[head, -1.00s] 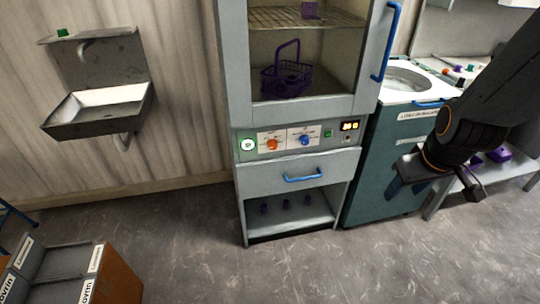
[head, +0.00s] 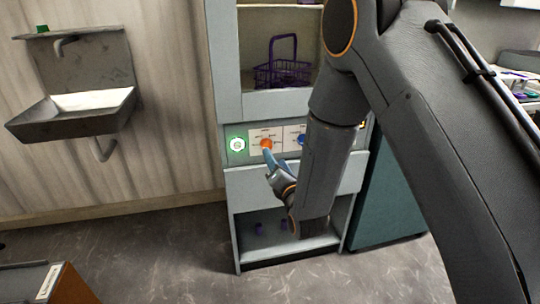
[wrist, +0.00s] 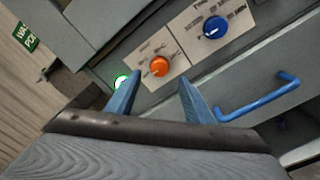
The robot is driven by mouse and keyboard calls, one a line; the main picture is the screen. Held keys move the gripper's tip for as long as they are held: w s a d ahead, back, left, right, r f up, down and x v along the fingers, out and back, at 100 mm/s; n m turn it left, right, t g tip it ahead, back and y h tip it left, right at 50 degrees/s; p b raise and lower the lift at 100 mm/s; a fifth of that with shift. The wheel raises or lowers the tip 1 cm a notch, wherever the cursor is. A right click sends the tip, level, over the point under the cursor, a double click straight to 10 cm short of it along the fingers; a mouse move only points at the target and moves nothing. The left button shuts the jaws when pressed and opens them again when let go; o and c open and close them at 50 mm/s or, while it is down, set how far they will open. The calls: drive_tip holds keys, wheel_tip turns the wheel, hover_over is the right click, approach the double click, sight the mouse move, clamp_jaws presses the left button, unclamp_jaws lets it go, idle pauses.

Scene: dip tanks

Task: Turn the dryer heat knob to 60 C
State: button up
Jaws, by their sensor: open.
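The dryer (head: 230,205) is a tall pale cabinet with a control panel. On the panel an orange knob (head: 266,144) sits on a white label plate; it also shows in the wrist view (wrist: 159,66). A blue knob (head: 302,140) is to its right, also seen in the wrist view (wrist: 214,28). The label print is too small to read. My gripper (head: 268,157) is at the panel just below the orange knob. In the wrist view my open gripper (wrist: 160,90) has its two blue fingers on either side of the orange knob's line, with nothing between them. Contact with the knob cannot be told.
A round green-and-white control (head: 237,145) is left of the orange knob. A blue drawer handle (wrist: 258,102) sticks out below the panel. A purple basket (head: 282,72) is inside the cabinet. A metal sink (head: 75,110) hangs on the left wall. My arm hides the panel's right part.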

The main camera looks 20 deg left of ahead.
sight(268, 146)
drive_tip(key=x, duration=0.7)
drive_tip(key=shift+w+a, duration=0.15)
drive_tip(key=shift+w, duration=0.05)
drive_tip(key=shift+c, duration=0.5)
drive_tip(key=c, duration=1)
drive_tip(key=shift+o, duration=0.3)
